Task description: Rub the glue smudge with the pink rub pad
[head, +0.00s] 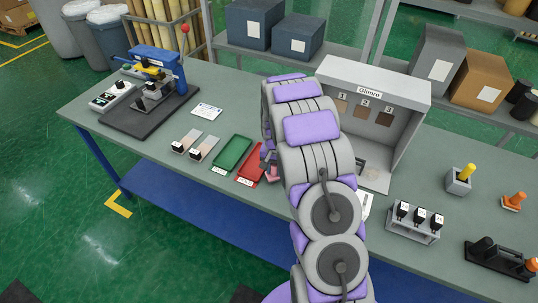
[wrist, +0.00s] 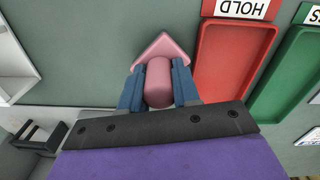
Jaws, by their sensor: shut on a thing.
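My gripper (wrist: 157,76) shows in the wrist view with its two blue fingers shut on the upright-looking handle of the pink rub pad (wrist: 162,46). The pad has a pink triangular base beyond the fingertips. It is over the grey-green table just beside the red tray; I cannot tell whether it touches the table. In the head view a small part of the pink pad (head: 271,173) shows left of my arm, and the arm hides most of the gripper. I cannot make out the glue smudge for certain in either view.
The red tray (head: 251,165), marked HOLD in the wrist view, and a green tray (head: 232,153) lie beside the pad. A grey booth (head: 408,126) with numbered samples stands behind my arm. Two small sample plates, a black-based fixture (head: 140,112) and a card (head: 207,111) are left.

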